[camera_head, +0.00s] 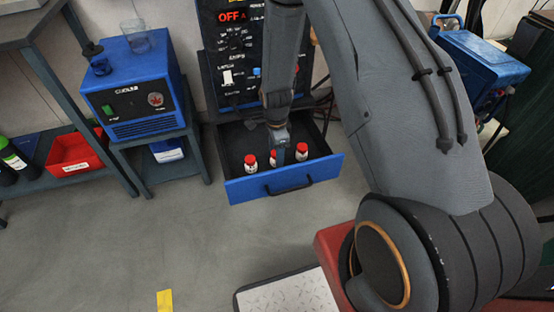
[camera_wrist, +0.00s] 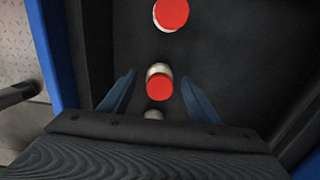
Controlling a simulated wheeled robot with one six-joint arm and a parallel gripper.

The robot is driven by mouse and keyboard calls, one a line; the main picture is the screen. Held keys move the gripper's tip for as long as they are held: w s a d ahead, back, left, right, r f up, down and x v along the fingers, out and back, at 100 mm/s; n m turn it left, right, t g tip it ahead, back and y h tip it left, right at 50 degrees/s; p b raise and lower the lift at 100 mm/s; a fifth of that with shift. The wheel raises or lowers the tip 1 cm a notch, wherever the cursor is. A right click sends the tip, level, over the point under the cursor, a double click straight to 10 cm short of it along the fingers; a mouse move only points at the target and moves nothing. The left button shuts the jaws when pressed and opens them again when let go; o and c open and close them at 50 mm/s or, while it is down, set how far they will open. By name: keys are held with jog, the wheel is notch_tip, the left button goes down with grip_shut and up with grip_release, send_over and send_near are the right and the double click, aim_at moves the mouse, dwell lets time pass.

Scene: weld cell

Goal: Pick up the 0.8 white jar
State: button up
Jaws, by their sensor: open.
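Three white jars with red caps stand in the open drawer: a left jar (camera_head: 250,164), a middle jar (camera_head: 273,159) and a right jar (camera_head: 302,152). Their labels are too small to read, so I cannot tell which is the 0.8 jar. My gripper (camera_head: 281,155) points down into the drawer at the middle jar and partly covers it. In the wrist view my gripper (camera_wrist: 158,77) is open, with one jar (camera_wrist: 159,84) between its fingers and gaps on both sides. Another jar (camera_wrist: 171,14) stands beyond the fingertips. A whitish piece (camera_wrist: 153,115) shows near the palm, mostly hidden.
The drawer (camera_head: 258,188) has a blue front with a dark handle, and its walls surround the jars closely. A dark control cabinet rises behind it. A blue cooler (camera_head: 140,95) stands on a stand at left. A red bin (camera_head: 72,155) sits on a shelf.

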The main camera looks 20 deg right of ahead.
jog(key=shift+c, duration=0.3)
jog(key=shift+r, duration=0.15)
jog(key=c, duration=1.2)
